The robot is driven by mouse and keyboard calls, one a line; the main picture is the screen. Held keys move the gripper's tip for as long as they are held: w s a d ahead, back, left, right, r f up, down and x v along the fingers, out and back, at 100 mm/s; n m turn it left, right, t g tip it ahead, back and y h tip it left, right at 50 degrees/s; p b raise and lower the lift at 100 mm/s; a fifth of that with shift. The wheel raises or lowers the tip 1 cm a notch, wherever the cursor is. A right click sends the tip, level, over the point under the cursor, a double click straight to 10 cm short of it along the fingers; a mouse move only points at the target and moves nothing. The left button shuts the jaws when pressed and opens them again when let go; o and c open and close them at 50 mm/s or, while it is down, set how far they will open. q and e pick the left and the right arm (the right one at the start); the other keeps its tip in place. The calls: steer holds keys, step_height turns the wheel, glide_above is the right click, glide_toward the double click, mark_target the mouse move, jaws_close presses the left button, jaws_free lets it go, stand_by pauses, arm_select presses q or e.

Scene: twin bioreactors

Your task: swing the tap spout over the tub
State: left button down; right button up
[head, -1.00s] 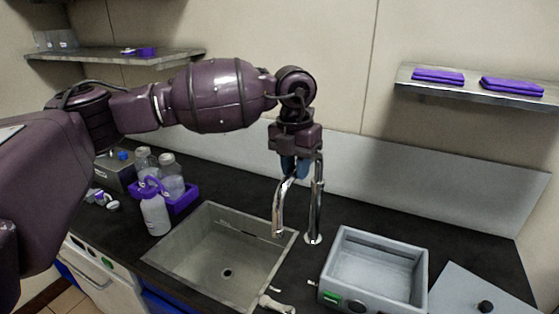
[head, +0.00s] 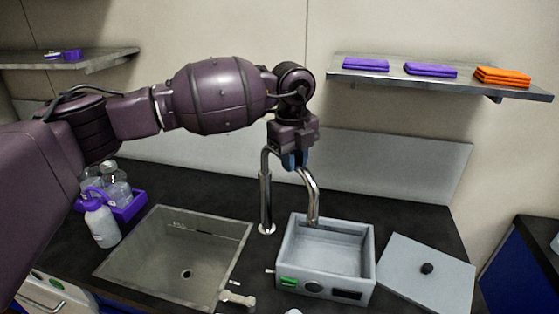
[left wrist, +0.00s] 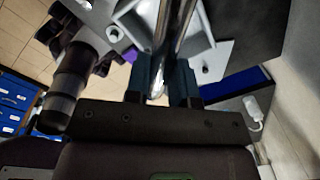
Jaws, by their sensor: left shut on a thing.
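The chrome tap has an upright post (head: 265,195) that stands on the counter between the sink and the tub. In the left wrist view, the blue fingers (left wrist: 163,85) stand on both sides of the chrome tube (left wrist: 183,30). The fingers hide part of the bend. My right gripper does not show.
The empty sink (head: 170,255) lies left of the tub. A grey lid with a black knob (head: 427,268) lies to the right. A purple caddy (head: 130,206) with bottles stands left. A shelf (head: 390,78) with folded cloths hangs behind.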

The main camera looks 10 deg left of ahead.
arm_select(q)
steer(key=w+d+n, duration=0.2)
steer(key=n, duration=0.1)
steer(key=shift+w+r, duration=0.2)
steer(key=shift+w, duration=0.15)
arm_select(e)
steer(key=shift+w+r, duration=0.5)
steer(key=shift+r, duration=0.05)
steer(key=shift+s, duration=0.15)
